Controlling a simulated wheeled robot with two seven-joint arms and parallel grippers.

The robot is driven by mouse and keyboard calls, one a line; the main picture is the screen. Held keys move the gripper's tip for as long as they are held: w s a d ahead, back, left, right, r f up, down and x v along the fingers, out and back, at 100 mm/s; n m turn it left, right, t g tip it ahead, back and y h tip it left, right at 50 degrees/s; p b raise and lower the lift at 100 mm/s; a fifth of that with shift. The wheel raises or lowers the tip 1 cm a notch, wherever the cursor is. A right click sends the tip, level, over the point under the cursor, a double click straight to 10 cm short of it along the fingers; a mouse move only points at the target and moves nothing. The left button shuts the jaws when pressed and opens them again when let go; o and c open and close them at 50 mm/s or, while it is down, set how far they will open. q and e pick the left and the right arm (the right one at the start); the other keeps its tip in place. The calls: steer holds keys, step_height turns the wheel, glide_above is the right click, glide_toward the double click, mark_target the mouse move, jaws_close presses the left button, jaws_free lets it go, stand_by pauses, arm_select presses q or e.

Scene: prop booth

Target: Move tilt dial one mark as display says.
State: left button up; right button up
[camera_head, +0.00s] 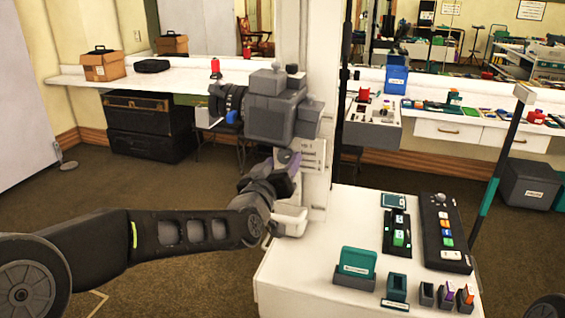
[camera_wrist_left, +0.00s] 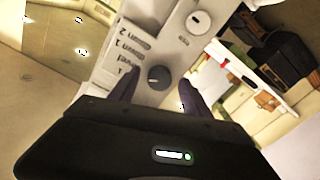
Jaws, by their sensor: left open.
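My left gripper (camera_head: 286,163) is at the white column's control panel (camera_head: 313,153). In the left wrist view my left gripper (camera_wrist_left: 160,88) is open, with a purple-grey finger on each side of a dark round dial (camera_wrist_left: 158,77). I cannot tell if the fingers touch it. A white round dial (camera_wrist_left: 198,22) is further up the same panel. Printed lines (camera_wrist_left: 130,48) beside the dark dial appear upside down, with words like "Down 2" and "Down 1". In the head view the gripper and wrist hide the dials. My right gripper is out of view.
A grey camera-like unit (camera_head: 272,112) is on the column just above my gripper. The white table (camera_head: 310,262) to the right holds a teal card holder (camera_head: 355,265), a black button panel (camera_head: 444,232) and small blocks. A dark pole (camera_head: 500,150) rises at the right.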

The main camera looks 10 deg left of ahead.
arm_select(q)
steer(key=s+b, duration=0.1)
steer(key=s, duration=0.6)
steer(key=shift+a, duration=0.25)
